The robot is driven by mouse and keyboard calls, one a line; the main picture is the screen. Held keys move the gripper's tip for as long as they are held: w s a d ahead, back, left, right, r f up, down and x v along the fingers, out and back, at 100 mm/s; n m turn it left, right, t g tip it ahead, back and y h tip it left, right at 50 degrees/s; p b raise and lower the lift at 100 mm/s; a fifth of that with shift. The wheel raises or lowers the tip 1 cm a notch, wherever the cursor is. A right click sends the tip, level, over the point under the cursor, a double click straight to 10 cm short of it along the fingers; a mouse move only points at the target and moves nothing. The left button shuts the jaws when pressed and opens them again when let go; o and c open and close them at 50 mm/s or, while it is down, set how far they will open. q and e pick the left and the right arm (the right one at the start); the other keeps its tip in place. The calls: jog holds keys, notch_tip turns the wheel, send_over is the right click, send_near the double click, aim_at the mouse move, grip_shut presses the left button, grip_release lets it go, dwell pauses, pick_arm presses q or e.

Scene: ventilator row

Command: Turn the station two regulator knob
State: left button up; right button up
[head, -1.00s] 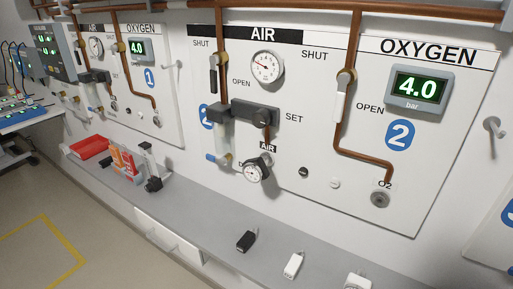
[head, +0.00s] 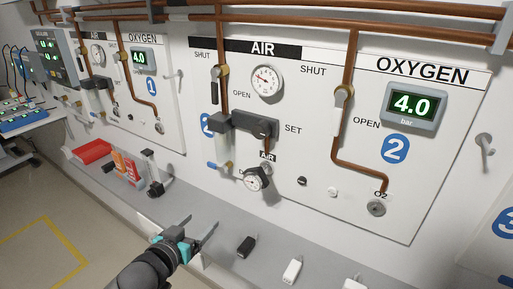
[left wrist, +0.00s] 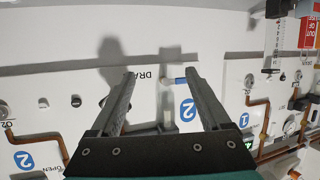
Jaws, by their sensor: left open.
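The station two panel (head: 300,150) fills the middle of the head view, with AIR on its left part and OXYGEN on its right. Its regulator (head: 240,124) is a dark grey block with a knob (head: 265,128) at its right end, beside the SET label. My left gripper (head: 203,221) is open and empty, below and left of the regulator, in front of the shelf and apart from the panel. In the left wrist view its two fingers (left wrist: 160,74) are spread, with the DRAIN label and a blue drain lever (left wrist: 180,81) beyond them. The knob is not clear there. My right gripper is not seen.
A grey shelf (head: 215,210) runs below the panels, with black and white plugs (head: 245,246) on it. An oxygen shut-off valve (head: 343,97) and copper pipes stand out to the right.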

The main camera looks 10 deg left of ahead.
pick_arm(q)
jog(key=d+r+t+h, duration=0.2)
jog(key=d+r, duration=0.2)
jog(key=r, duration=0.8)
jog(key=m+t+h, duration=0.1)
jog(key=m+h, duration=0.1)
send_near(258, 132)
jog(key=p+x, duration=0.1)
jog(key=x, duration=0.8)
grip_shut()
